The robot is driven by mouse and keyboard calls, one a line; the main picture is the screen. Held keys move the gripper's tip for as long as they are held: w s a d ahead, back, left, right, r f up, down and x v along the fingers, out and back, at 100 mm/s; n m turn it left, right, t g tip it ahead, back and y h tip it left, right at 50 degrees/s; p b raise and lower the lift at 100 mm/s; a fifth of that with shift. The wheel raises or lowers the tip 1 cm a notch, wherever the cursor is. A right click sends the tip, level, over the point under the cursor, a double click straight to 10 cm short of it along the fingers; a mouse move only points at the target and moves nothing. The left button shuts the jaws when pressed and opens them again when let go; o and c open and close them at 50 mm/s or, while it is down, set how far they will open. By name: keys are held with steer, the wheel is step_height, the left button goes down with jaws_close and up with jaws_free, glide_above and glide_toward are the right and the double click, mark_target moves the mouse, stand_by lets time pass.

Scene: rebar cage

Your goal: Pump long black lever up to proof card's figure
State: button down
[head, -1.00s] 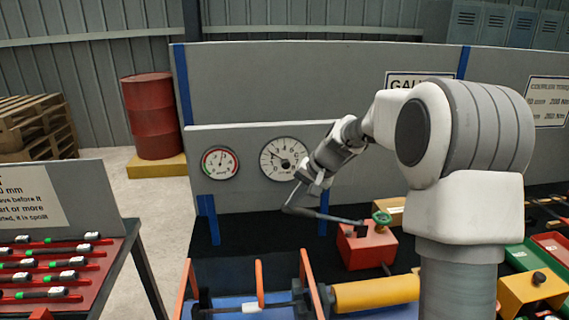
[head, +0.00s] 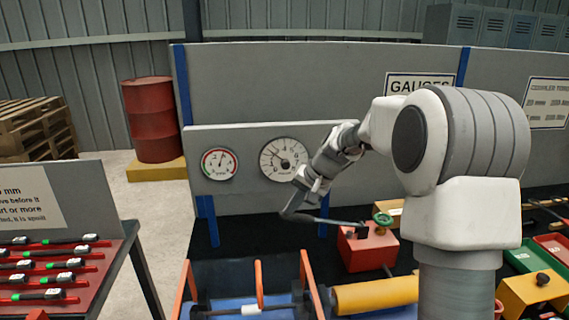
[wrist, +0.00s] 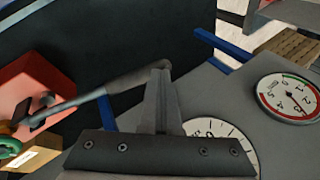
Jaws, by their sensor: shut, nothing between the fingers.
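The long black lever (head: 335,221) runs left from a red pump block (head: 366,252) with a green knob (head: 382,219). It also shows in the wrist view (wrist: 85,99). My gripper (head: 286,211) is shut and empty at the lever's free left end. In the wrist view its fingertips (wrist: 158,72) overlap the lever's end; I cannot tell whether they press on it. A large white dial (head: 284,159) on the grey panel has its needle toward the upper left. A smaller red-and-green-rimmed dial (head: 219,164) is left of it. I cannot make out a proof card's figure.
An orange-posted blue tray (head: 235,306) and a yellow cylinder (head: 375,295) lie in front of the pump. A red rack of tools (head: 50,270) stands at left. A GAUGES sign (head: 421,84) and a torque sign (head: 547,101) hang on the panel. Floor between rack and bench is clear.

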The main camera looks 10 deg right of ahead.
mark_target(288, 220)
steer(key=shift+a+f, duration=0.1)
steer(key=shift+f, duration=0.35)
steer(key=shift+a+f+b, duration=0.15)
steer(key=shift+f+b, duration=0.5)
steer(key=shift+f, duration=0.05)
steer(key=shift+a+f+b, duration=0.1)
steer(key=shift+f+b, duration=0.45)
steer(key=shift+f, duration=0.15)
steer(key=shift+f+b, duration=0.55)
steer(key=shift+f, duration=0.15)
